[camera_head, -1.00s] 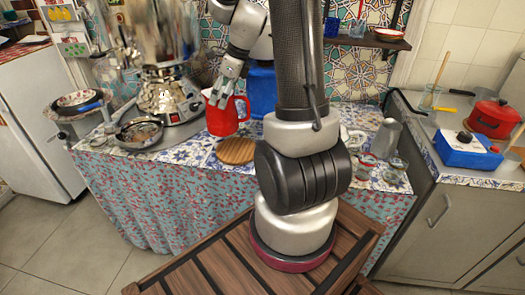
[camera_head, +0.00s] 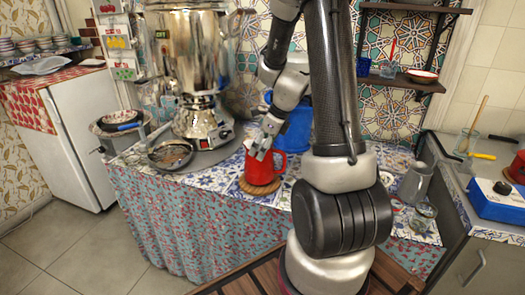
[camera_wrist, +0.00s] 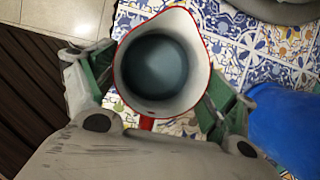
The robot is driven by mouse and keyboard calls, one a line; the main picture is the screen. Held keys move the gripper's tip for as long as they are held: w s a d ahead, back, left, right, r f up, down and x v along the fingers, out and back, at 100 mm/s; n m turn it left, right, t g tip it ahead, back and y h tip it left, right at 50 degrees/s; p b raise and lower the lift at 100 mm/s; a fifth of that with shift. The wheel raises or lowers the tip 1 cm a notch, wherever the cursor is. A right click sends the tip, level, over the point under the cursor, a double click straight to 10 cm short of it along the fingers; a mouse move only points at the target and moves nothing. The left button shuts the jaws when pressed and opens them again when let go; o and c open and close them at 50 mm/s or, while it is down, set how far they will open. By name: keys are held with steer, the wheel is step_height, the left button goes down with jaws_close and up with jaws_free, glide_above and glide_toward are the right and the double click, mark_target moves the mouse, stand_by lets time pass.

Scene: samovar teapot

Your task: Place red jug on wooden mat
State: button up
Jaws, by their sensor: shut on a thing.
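The red jug (camera_head: 261,170) is upright at the wooden mat (camera_head: 279,190), with the mat's rim showing around its base. It looks on the mat or just above it; contact cannot be told for sure. My gripper (camera_head: 262,147) is shut on the jug near its top. In the wrist view, I look down into the jug's pale interior (camera_wrist: 158,68), with its red rim, between the fingers of my gripper (camera_wrist: 155,95). The mat is not seen there, hidden under the jug.
A large metal samovar (camera_head: 200,70) and a pan (camera_head: 170,155) stand to the left. A blue container (camera_head: 297,132) is close behind the jug. A grey pitcher (camera_head: 417,183) and small glassware stand to the right. Tiled counter (camera_head: 222,172) is bare left of the mat.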

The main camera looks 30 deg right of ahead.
steer(key=shift+f, duration=0.75)
steer(key=o, duration=1.9)
steer(key=v, duration=1.1)
steer(key=shift+r, duration=0.35)
steer(key=s+a+r+n+h, duration=0.1)
steer(key=s+a+r+n, duration=0.2)
steer(key=s+n, duration=0.3)
steer(key=s+a+r+n+h, duration=0.1)
steer(key=s+a+r+n, duration=0.2)
steer(key=s+n, duration=0.4)
steer(key=s+a+r+n, duration=0.3)
steer(key=s+r+n, duration=0.2)
steer(key=n, duration=1)
steer(key=shift+s+r+n+t+h, duration=0.15)
steer(key=shift+s+n+t+h, duration=0.2)
steer(key=shift+s, duration=0.5)
